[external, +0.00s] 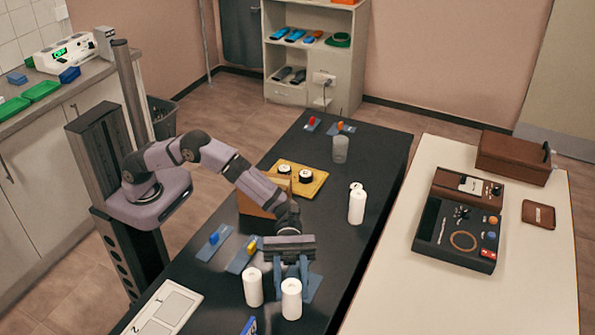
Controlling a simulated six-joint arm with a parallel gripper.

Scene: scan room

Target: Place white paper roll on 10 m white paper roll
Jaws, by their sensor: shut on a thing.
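Three white paper rolls stand upright in view. One roll (291,302) is at the front of the black table, directly at my gripper's fingers. My gripper (293,284) points down and is shut on this roll near its top. I cannot tell whether its base touches the table. A second roll (253,288) stands close to its left. A third roll (357,207) stands farther back near the table's right edge, with a small ring-like end at its top. No label reading 10 m is legible on any roll.
Blue plates with small knobs (214,240) lie left of my gripper. A wooden block (252,204) and a yellow tray with round dark pieces (313,188) are behind it. A white numbered panel (168,309) lies front left. A clear cup (340,149) stands farther back. The table's right strip is mostly free.

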